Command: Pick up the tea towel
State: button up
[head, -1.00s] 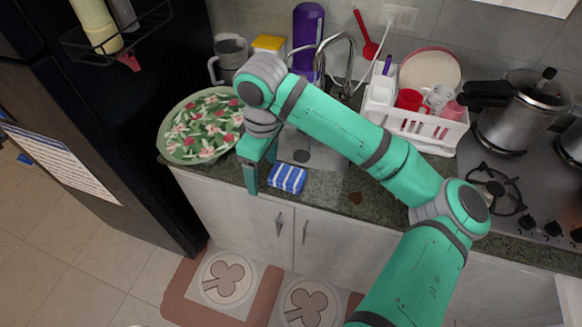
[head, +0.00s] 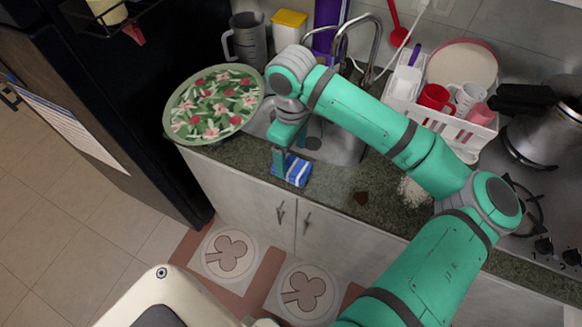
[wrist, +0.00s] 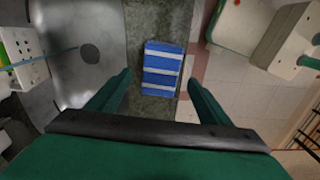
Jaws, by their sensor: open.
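The tea towel (head: 297,173) is a small folded blue cloth with white stripes. It lies flat on the dark green counter's front strip, between the sink and the counter edge. In the wrist view the towel (wrist: 161,70) is fully visible, ahead of and between my two fingers. My gripper (wrist: 158,90) is open and empty, pointing down toward the towel. In the head view my gripper (head: 280,160) is at the towel's left side and hides part of it. I cannot tell the exact height of the fingertips above the cloth.
The sink (head: 340,143) is just behind the towel. A floral tray (head: 213,103) lies to the left, a white dish rack (head: 445,118) to the right. A tap (head: 372,45) rises behind my arm.

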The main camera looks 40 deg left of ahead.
aim_at(292, 165)
jog(key=shift+d+f, duration=0.1)
jog(key=shift+f, duration=2.5)
jog(key=c, duration=1.1)
